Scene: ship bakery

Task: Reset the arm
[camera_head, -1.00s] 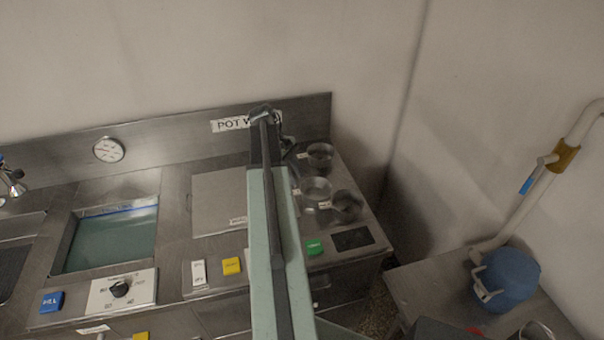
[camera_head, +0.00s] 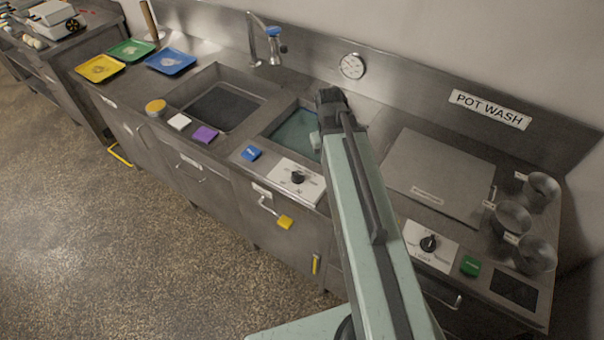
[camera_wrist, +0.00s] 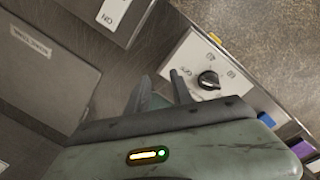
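My arm reaches out over the steel pot-wash counter (camera_head: 365,110). Its dark far end, with my gripper (camera_head: 330,97), shows near the teal-water basin (camera_head: 300,130). In the wrist view my gripper (camera_wrist: 158,85) has two dark fingers standing apart, with nothing seen between them. A white panel with a black knob (camera_wrist: 208,80) lies beyond the fingers, to their right. The flat steel lid (camera_wrist: 40,65) is to their left. The fingertips are too small to make out in the head view, and my arm hides part of the counter.
A tap (camera_head: 265,45) rises behind the left sink (camera_head: 215,108). Yellow (camera_head: 100,68), green (camera_head: 131,50) and blue (camera_head: 170,61) trays lie far left. The floor (camera_head: 130,240) in front is clear.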

